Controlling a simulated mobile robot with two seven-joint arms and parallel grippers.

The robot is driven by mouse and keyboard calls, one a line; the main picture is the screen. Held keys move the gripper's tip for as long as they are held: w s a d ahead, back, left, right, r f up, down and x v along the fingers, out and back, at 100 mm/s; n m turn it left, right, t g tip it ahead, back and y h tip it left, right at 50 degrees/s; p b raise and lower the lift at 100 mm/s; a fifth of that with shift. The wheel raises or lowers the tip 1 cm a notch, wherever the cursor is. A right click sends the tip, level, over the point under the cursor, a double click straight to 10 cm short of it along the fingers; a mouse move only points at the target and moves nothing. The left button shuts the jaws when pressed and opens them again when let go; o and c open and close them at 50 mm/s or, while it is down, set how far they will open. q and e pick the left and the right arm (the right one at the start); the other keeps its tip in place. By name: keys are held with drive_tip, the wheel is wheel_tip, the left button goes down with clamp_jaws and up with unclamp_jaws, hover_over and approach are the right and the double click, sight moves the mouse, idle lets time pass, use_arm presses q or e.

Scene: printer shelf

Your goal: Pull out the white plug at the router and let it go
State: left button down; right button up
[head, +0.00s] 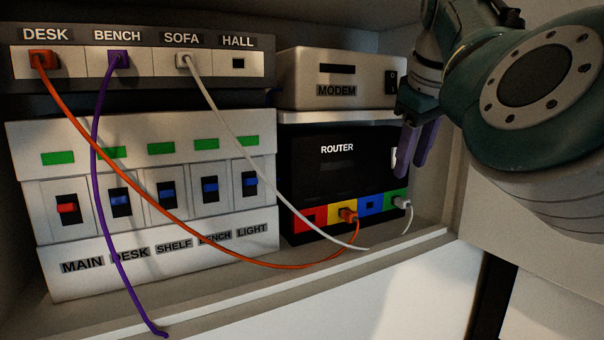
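The black router (335,172) stands on the shelf's lower right. Its front row has red, yellow, blue and green ports. The white plug (402,202) sits in the green port (391,203) at the right end. Its white cable (240,135) runs from the SOFA socket on the upper panel, down across the front, to this plug. An orange plug (348,215) is in the yellow port. My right gripper (410,170) is above the white plug and apart from it. Its two purple-grey fingers point down with a gap between them and nothing held. My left gripper is out of view.
A modem (312,78) stands above the router. The breaker box (150,190) fills the left, below the socket panel (210,62). A purple cable (97,190) hangs from BENCH. The orange cable (185,235) crosses the breaker box. The cabinet side wall (452,180) is close on the right.

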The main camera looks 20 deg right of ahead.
sight(400, 198)
drive_tip(key=p+x, duration=0.1)
drive_tip(key=x, duration=0.4)
drive_tip(key=shift+w+d+f, duration=0.15)
drive_tip(key=shift+f, duration=0.2)
drive_tip(key=shift+x, duration=0.95)
clamp_jaws()
drive_tip(key=shift+c, duration=1.8)
unclamp_jaws()
clamp_jaws()
